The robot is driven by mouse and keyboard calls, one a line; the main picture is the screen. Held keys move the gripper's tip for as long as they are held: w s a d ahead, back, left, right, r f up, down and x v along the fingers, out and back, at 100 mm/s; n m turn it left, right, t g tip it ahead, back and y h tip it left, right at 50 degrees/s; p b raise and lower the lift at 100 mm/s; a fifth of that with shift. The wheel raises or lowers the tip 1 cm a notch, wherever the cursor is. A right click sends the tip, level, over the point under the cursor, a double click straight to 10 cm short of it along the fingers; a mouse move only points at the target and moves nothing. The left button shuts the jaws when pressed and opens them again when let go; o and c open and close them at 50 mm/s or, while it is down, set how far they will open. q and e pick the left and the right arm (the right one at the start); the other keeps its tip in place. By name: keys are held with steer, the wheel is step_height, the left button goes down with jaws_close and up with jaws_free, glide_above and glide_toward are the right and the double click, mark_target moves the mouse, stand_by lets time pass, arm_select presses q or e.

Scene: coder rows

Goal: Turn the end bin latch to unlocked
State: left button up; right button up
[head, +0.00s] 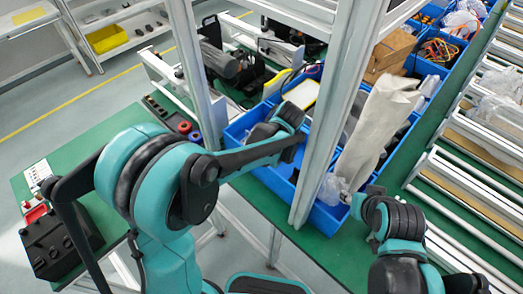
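Blue bins stand in a row on a green table; the nearest blue bin (326,222) is at its front end, partly behind an aluminium post. I cannot make out a latch on it. My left arm reaches in from the left, and its end lies over the bins beside the post. The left gripper's fingertips are not clear there. My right arm comes up from the bottom right, its end close to the bin's right side. The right gripper's fingers are too small and covered to read.
The aluminium post (333,110) rises between my two arms. A tall pale bag (377,125) and a cardboard box (390,52) stand in the bins. A roller rack (470,200) is on the right. A green table (95,160) with small parts is on the left.

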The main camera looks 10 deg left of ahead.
stand_by(0.4)
arm_select(q)
steer(key=o, duration=1.2)
steer(key=shift+c, duration=0.2)
steer(key=v, duration=0.7)
steer(key=shift+r, duration=0.25)
